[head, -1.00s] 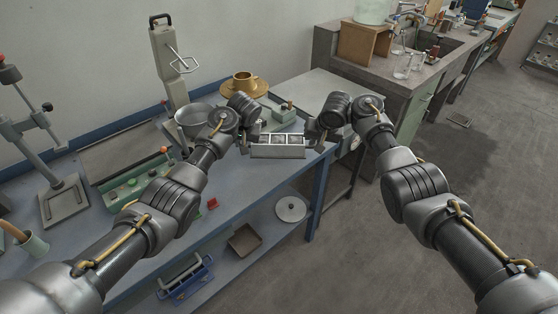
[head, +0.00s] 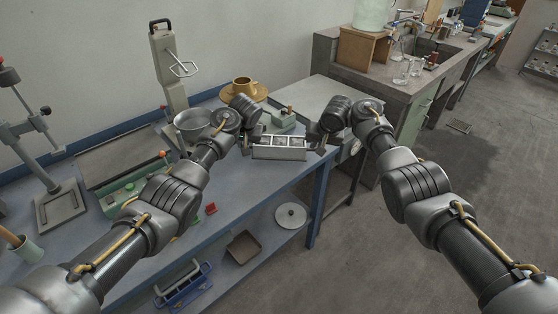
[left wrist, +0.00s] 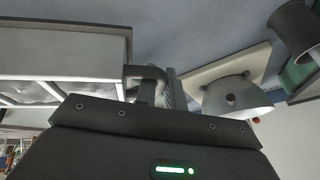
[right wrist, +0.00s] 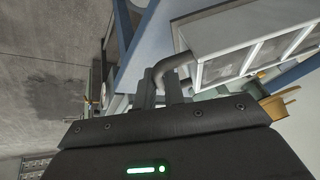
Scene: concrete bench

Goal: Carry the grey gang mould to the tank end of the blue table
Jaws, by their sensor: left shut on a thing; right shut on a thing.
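The grey gang mould (head: 279,153) is a long metal box with several square, grey-filled compartments facing up. It is level between my two grippers, over the right part of the blue table (head: 255,186) near its front edge. The gap beneath it is hard to judge. My left gripper (head: 246,143) is shut on the handle at its left end; the left wrist view shows that bent dark handle (left wrist: 148,73) between the fingers. My right gripper (head: 316,139) is shut on the other end's handle (right wrist: 168,66), seen in the right wrist view.
A metal bowl (head: 192,123) stands left of the mould. A small red block (head: 211,208) lies near the front edge. A concrete bench with a sink (head: 435,47) stands beyond the table's right end.

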